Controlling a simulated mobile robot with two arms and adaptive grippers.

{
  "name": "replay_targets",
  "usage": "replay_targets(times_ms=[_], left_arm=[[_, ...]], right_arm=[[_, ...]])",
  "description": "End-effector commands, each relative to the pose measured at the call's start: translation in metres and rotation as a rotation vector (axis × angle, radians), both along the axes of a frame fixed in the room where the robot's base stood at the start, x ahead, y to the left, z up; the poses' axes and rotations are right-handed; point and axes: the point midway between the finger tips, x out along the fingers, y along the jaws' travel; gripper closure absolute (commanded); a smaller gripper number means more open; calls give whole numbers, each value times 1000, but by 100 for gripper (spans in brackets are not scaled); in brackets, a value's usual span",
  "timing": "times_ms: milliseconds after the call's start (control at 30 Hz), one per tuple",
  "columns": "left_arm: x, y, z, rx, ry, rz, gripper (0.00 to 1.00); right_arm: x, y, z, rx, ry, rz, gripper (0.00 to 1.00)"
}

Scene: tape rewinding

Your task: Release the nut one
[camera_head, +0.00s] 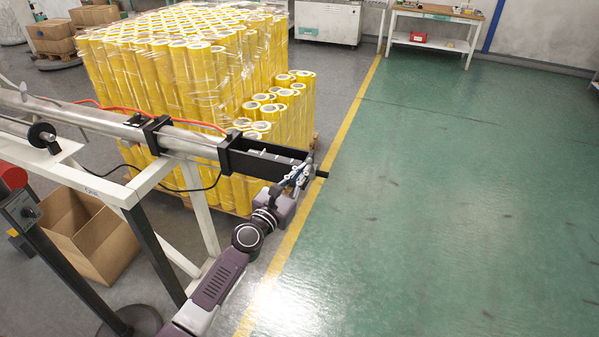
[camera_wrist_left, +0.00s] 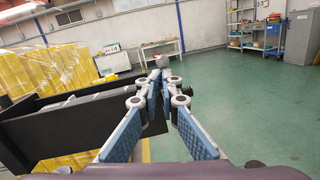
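My left gripper (camera_head: 300,172) is at the free end of the black bracket (camera_head: 262,161) on the machine arm. In the left wrist view, its blue-padded fingers (camera_wrist_left: 161,85) point away from the camera and come close together at the tips. A grey rounded knob (camera_wrist_left: 163,61) shows just past the tips; I cannot tell if it is the nut or if the fingers touch it. A short black stub (camera_head: 322,174) sticks out right of the gripper. It may belong to the nut, which I cannot pick out clearly. My right gripper is not in view.
The grey machine tube (camera_head: 95,117) and white frame (camera_head: 150,180) stand at left. Behind is a wrapped stack of yellow rolls (camera_head: 190,65). An open cardboard box (camera_head: 98,238) sits under the frame. The green floor (camera_head: 450,200) to the right is clear.

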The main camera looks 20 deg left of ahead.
Motion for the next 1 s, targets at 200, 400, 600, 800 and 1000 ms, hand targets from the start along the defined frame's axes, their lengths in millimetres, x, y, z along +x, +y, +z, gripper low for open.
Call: replay_targets(times_ms=[200, 400, 600, 800, 1000], left_arm=[[9, 2, 34, -5, -52, 9, 100], [12, 1, 33, -5, -47, 6, 100], [18, 0, 35, -4, -46, 4, 100], [23, 0, 37, -4, -44, 4, 100], [26, 0, 38, -4, -45, 5, 100]], right_arm=[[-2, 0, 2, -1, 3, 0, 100], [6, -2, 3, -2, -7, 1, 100], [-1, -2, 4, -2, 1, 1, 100], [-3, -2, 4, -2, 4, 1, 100], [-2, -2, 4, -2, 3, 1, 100]])
